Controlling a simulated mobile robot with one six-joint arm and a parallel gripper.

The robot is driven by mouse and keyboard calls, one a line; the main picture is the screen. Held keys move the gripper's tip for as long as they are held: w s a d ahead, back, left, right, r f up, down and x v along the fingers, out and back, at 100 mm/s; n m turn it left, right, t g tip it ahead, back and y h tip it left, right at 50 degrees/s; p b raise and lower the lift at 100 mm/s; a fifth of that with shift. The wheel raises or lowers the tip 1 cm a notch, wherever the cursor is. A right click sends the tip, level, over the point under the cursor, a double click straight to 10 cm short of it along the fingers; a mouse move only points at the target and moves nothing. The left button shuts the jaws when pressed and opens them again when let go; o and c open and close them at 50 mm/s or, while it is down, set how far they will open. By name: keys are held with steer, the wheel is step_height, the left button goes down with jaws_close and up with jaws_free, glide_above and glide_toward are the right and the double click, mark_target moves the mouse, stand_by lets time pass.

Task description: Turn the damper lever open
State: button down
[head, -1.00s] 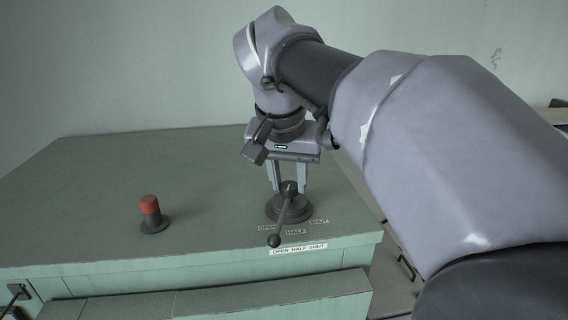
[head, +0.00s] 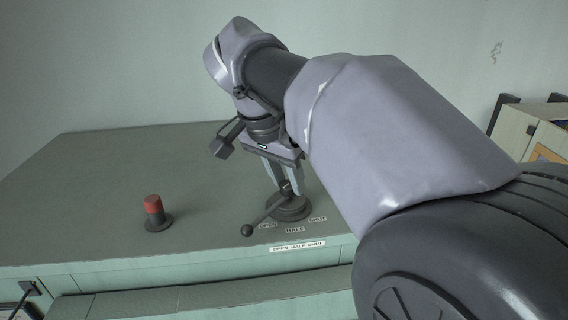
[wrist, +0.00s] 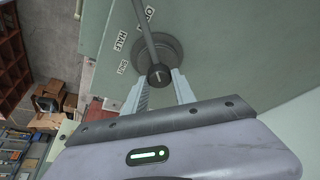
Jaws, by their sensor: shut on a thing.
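The damper lever is a dark rod with a ball knob (head: 247,230), set on a hub over a round dark base (head: 292,209) on the green cabinet top. The rod points to the front left, beside the OPEN label (head: 268,225). In the wrist view the rod (wrist: 146,28) runs up from the hub (wrist: 159,78), close to the OPEN label (wrist: 146,17); its ball end is out of frame. My gripper (head: 284,189) is shut on the lever's hub, with a finger on either side of it in the wrist view (wrist: 160,84).
The HALF (head: 295,230) and SHUT (head: 318,219) labels lie around the base. A red-topped button (head: 154,212) stands to the left. The cabinet top (head: 100,180) is otherwise clear.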

steer(key=c, duration=1)
jaws_free()
steer(key=shift+c, duration=0.2)
steer(key=p+v, duration=0.1)
steer(key=v, duration=1.6)
steer(key=shift+s+p, duration=0.2)
steer(key=shift+p, duration=0.1)
